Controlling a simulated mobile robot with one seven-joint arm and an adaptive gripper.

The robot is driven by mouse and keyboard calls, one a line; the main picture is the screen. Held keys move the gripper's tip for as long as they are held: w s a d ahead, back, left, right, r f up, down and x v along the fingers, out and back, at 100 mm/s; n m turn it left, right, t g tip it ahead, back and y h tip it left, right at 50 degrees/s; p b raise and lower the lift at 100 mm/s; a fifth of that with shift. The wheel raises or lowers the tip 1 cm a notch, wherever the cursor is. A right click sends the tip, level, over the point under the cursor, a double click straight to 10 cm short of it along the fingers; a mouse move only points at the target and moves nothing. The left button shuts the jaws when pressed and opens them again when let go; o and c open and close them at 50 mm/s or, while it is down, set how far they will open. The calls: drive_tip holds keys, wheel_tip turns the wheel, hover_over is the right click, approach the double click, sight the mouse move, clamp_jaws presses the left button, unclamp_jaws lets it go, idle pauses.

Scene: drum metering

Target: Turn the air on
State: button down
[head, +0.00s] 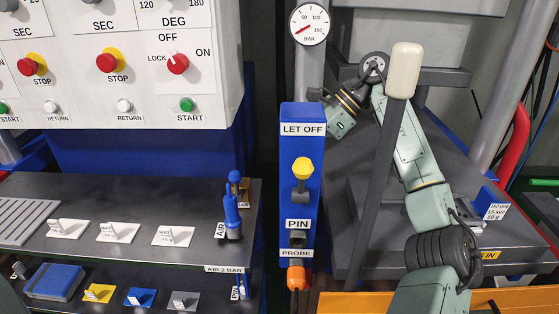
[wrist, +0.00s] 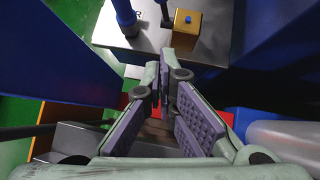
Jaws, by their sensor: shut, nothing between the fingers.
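A blue lever (head: 231,214) stands roughly upright beside the AIR label (head: 220,230) at the right end of the dark bench. A brass block (head: 243,187) is just behind it, by a round blue knob (head: 235,176). The wrist view shows the brass block (wrist: 187,21) and a blue post (wrist: 125,14) on the bench corner, beyond my fingertips. My gripper (wrist: 164,82) is shut and empty, apart from both. In the head view my wrist is right of the blue LET OFF post, and my fingertips cannot be made out.
The blue LET OFF post (head: 288,185), with a yellow knob (head: 302,168), stands between my arm and the bench. An AIR 2 BAR label (head: 225,269) is on the bench edge. The gauge (head: 309,23) needle points lower left. A control panel (head: 215,90) hangs upper left.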

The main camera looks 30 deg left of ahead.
sight(236, 187)
drive_tip(key=s+a+f+p, duration=0.4)
drive_tip(key=s+a+f, duration=0.2)
drive_tip(key=a, duration=0.1)
drive_tip(key=shift+s+a+f, duration=0.15)
drive_tip(key=shift+s+f, duration=0.1)
drive_tip(key=shift+s, duration=0.15)
